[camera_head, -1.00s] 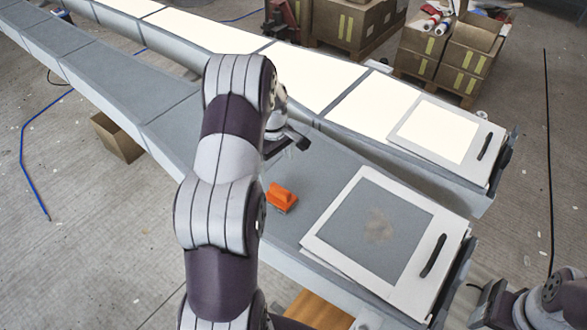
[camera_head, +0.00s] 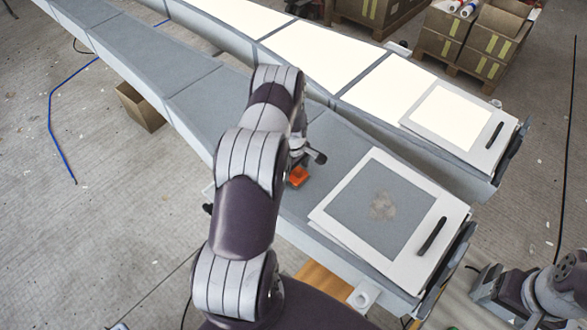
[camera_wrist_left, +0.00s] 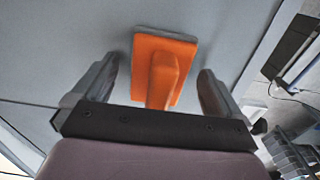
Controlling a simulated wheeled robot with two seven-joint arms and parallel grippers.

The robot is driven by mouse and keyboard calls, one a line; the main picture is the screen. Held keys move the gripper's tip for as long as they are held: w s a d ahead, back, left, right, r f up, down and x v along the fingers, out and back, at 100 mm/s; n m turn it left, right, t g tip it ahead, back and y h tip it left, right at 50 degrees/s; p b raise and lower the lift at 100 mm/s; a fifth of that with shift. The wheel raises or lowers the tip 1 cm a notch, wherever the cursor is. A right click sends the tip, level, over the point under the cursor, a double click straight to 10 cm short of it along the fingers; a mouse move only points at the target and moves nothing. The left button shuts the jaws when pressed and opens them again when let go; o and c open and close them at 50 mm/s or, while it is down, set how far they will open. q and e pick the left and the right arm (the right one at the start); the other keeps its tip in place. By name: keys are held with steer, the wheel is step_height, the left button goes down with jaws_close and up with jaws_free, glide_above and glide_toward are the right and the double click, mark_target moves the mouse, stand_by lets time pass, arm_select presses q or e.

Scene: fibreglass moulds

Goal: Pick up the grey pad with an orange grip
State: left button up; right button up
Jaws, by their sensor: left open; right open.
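The grey pad with an orange grip (camera_head: 298,178) lies on the grey mould surface, left of the white frame. My left gripper (camera_head: 308,158) is just above and behind it and hides part of it. In the left wrist view the orange grip (camera_wrist_left: 162,75) sits between the two open fingers of the left gripper (camera_wrist_left: 158,68), with a gap on each side. Only a thin grey edge of the pad shows around the orange. My right gripper (camera_head: 488,284) is at the bottom right, away from the pad and apparently empty.
A white square frame (camera_head: 425,268) with a black handle lies right of the pad. A second long mould (camera_head: 375,85) with a glowing white top runs behind. Cardboard boxes (camera_head: 485,50) stand at the back right. A small open box (camera_head: 140,105) is on the floor at left.

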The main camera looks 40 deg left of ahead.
arm_select(q)
steer(key=shift+w+a+f, duration=0.1)
steer(key=shift+a, duration=0.15)
steer(key=c, duration=1.2)
steer(key=shift+o, duration=0.2)
steer(key=shift+r+b, duration=0.55)
step_height(320, 180, up, 3)
steer(key=shift+f+b, duration=0.15)
steer(key=shift+b, duration=0.9)
steer(key=w+d+r+b, duration=0.3)
steer(key=d+r, duration=0.4)
steer(key=d, duration=0.4)
steer(key=shift+w+r+b, duration=0.2)
steer(key=shift+w+b, duration=0.15)
steer(key=shift+b, duration=0.25)
